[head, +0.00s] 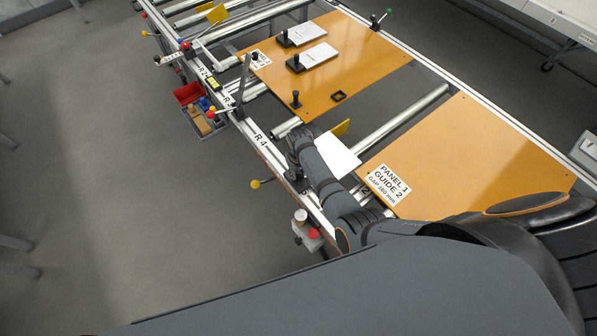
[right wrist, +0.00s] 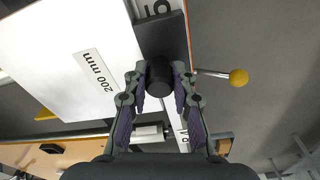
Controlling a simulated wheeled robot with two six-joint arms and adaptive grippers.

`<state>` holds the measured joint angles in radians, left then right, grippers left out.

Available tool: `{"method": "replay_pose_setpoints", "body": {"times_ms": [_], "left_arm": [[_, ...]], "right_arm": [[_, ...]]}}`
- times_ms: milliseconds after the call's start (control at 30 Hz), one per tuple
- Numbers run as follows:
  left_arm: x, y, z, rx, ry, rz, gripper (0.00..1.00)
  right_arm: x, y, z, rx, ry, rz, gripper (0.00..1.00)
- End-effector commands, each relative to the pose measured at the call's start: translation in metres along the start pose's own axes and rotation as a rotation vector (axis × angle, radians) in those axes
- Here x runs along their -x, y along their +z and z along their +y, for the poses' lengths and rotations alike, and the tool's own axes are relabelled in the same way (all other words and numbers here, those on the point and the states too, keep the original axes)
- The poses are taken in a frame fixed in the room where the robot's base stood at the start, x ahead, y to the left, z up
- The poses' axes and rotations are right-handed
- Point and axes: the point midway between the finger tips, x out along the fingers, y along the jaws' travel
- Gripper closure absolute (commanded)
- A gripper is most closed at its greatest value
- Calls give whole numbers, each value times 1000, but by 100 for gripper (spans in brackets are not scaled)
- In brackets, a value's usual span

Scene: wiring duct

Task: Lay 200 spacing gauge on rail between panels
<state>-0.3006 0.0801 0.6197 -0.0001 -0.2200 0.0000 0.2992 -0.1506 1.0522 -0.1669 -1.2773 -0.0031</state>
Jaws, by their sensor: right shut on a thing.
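The 200 gauge is a white plate (head: 338,156) with a "200 mm" label (right wrist: 94,71) and a dark end block (right wrist: 165,38) with a black knob. My right gripper (right wrist: 160,88) is shut on the knob. In the head view the gripper (head: 297,150) is at the front rail (head: 268,152), and my arm hides part of the gauge. The plate is over the gap between the upper orange panel (head: 360,62) and the orange panel marked "PANEL 1 GUIDE 2" (head: 480,155). I cannot tell whether the gauge touches the rail. My left gripper is not in view.
Two other white gauges (head: 318,55) (head: 306,33) with black knobs lie on the upper panel. A red bin (head: 188,93) hangs outside the front rail. Metal rollers (head: 405,117) cross the frame. A yellow-knobbed lever (head: 256,183) sticks out from the rail, also in the wrist view (right wrist: 238,77).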

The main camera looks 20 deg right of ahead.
Motion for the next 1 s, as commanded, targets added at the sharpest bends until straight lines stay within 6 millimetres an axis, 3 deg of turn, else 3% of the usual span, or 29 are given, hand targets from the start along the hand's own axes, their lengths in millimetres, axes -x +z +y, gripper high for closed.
{"method": "replay_pose_setpoints", "body": {"times_ms": [533,567,733,1000], "left_arm": [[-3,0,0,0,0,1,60],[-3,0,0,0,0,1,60],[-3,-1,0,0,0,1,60],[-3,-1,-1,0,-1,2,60]], "right_arm": [[-5,0,0,0,0,1,100],[-5,0,0,0,0,2,72],[-5,0,0,0,0,1,49],[-6,1,0,0,0,-2,48]]}}
